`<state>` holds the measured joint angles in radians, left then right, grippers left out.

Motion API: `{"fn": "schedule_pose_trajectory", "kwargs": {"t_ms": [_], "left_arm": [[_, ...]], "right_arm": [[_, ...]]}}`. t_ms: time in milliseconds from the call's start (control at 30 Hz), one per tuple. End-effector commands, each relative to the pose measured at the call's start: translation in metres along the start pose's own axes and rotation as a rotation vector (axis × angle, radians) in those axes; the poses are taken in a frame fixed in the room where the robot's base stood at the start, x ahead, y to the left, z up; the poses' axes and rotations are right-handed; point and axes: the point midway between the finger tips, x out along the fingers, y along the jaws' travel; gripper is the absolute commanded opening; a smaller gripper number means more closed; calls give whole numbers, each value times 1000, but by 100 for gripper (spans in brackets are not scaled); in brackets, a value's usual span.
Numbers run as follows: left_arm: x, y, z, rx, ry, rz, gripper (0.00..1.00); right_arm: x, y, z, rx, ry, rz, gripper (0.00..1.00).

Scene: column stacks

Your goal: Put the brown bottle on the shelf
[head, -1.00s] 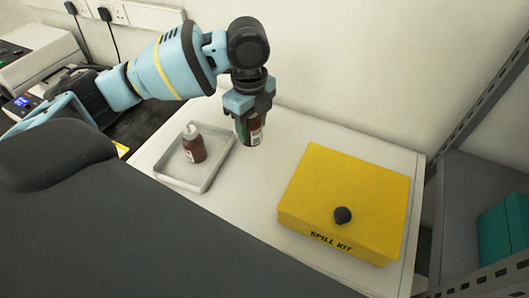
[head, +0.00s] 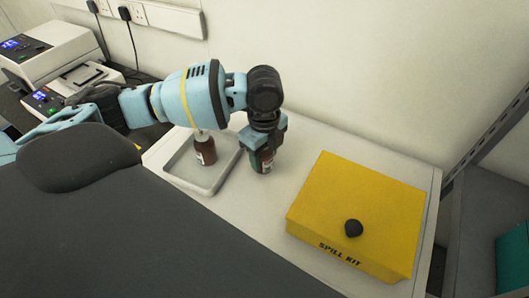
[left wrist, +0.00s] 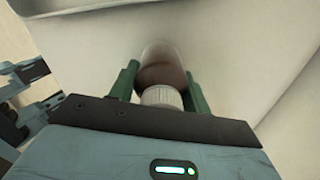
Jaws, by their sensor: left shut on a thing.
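My left gripper (head: 264,150) is shut on a brown bottle (head: 264,164) and holds it upright, low over the white tabletop, just right of the tray. I cannot tell whether its base touches the table. In the left wrist view the bottle's white ridged cap (left wrist: 161,97) sits between the green fingers, with the brown body (left wrist: 163,72) beyond it. A second brown bottle (head: 205,152) with a white top stands in the grey tray (head: 216,187); my arm partly covers its top. The grey metal shelf (head: 485,215) shows at the right edge. My right gripper is not in view.
A yellow spill kit box (head: 350,200) with a black knob covers the table's right part, close to the held bottle. A teal box (head: 514,262) is on the shelf. White machines (head: 60,55) stand at the back left. Bare table lies in front of the tray.

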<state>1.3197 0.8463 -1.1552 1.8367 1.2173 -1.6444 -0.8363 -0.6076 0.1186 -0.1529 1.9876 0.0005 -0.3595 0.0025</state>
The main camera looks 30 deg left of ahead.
Motion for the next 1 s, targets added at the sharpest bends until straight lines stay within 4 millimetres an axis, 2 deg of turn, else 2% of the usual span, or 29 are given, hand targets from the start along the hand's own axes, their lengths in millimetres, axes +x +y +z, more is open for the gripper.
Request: {"fn": "schedule_pose_trajectory", "kwargs": {"t_ms": [200, 233, 367, 733, 867, 1000], "left_arm": [[3, 0, 0, 0, 0, 0, 20], [3, 0, 0, 0, 0, 0, 52], [3, 0, 0, 0, 0, 0, 69], [-1, 0, 0, 1, 0, -2, 69], [-18, -1, 0, 1, -1, -5, 69], [-46, -1, 0, 1, 0, -7, 69]], "right_arm": [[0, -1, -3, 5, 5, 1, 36], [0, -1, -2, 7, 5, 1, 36], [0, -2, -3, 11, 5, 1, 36], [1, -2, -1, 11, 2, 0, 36], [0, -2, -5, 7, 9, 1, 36], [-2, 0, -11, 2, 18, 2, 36]]}}
